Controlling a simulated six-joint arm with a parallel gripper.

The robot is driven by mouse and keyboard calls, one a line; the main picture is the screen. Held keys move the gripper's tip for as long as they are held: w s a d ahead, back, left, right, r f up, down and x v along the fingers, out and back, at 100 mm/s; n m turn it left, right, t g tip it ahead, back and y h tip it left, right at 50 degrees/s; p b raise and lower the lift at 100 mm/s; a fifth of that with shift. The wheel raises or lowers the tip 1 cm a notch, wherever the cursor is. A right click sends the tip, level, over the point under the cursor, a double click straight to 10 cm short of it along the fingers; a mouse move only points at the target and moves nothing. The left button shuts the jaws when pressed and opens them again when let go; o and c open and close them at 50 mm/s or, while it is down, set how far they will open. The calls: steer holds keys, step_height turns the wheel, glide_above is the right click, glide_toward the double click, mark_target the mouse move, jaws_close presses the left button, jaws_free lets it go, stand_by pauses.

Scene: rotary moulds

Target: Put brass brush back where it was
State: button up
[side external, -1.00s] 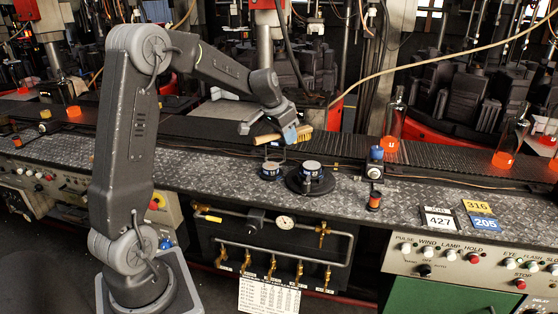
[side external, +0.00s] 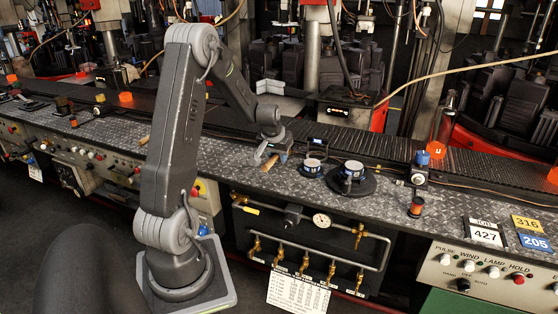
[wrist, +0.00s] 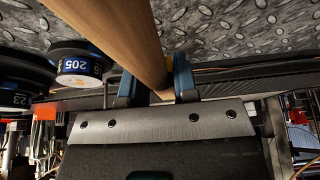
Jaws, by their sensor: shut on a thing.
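The brass brush (side external: 269,163) is in my gripper (side external: 281,156), low over the patterned metal bench top, left of the blue-labelled tins. In the wrist view, its wooden handle (wrist: 120,35) runs from the upper left down between the two blue fingers of my gripper (wrist: 157,84), which are shut on it. Its bristles are not clearly visible. I cannot tell whether the brush touches the bench top.
Blue-labelled tins (side external: 313,167) stand close to the right, one on a black round plate (side external: 372,185). A conveyor (side external: 390,158) runs behind the bench. Bare bench top (side external: 225,168) lies left of my gripper. An orange glass bottle (side external: 441,130) stands farther right.

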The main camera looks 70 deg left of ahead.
steer(key=shift+f, duration=0.95)
steer(key=shift+f, duration=0.1)
steer(key=o, duration=0.9)
steer(key=shift+f, duration=0.1)
